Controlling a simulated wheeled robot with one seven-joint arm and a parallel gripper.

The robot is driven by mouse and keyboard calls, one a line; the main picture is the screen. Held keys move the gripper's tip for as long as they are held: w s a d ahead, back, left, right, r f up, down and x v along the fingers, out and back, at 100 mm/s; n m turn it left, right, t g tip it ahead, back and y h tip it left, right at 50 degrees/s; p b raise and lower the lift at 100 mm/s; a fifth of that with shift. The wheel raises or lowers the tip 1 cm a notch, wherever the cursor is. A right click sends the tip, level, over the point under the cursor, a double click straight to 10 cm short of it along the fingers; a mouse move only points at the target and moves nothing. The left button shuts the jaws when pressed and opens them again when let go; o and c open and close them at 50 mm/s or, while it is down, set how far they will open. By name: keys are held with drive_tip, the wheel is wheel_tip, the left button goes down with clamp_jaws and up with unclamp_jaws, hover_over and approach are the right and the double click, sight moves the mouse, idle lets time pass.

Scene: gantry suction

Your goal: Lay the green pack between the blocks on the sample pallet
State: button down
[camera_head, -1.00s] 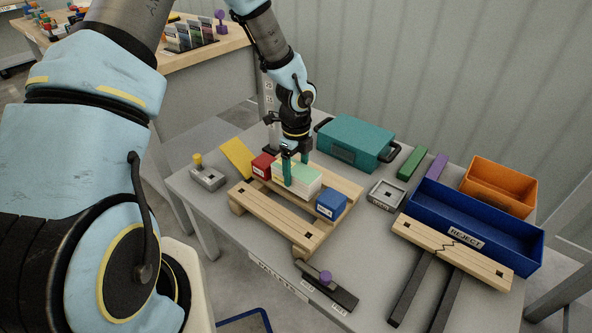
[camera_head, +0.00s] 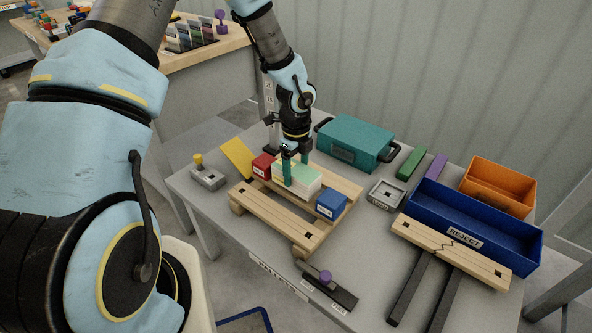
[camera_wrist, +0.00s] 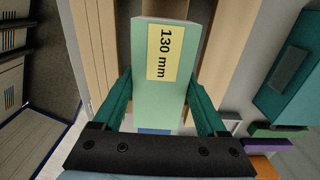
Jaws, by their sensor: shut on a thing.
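The green pack (camera_head: 309,176) has a pale green top, cream-looking sides and a yellow label reading "130 mm", seen in the wrist view (camera_wrist: 165,52). My gripper (camera_head: 297,169) is shut on it, with one teal finger on each long side. The pack is in line between the red block (camera_head: 263,165) and the blue block (camera_head: 331,205) on the wooden sample pallet (camera_head: 275,211). It sits at or just above the pallet's slats; I cannot tell whether it touches them. In the wrist view the fingers (camera_wrist: 163,105) straddle the pack. The red block is partly hidden.
A yellow wedge (camera_head: 237,157) and a small grey fixture (camera_head: 207,178) stand left of the pallet. A teal case (camera_head: 355,140) is behind it. A grey square tray (camera_head: 386,195), a blue reject bin (camera_head: 470,228) and an orange bin (camera_head: 499,184) are to the right.

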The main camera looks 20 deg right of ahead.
sight(296, 169)
drive_tip(key=shift+f+b, duration=0.55)
drive_tip(key=shift+f, duration=0.45)
idle(0.3)
unclamp_jaws()
drive_tip(key=shift+r, duration=0.1)
wheel_tip(296, 169, up, 11)
drive_tip(key=shift+f+p, duration=0.2)
drive_tip(key=shift+p, duration=0.25)
idle(0.4)
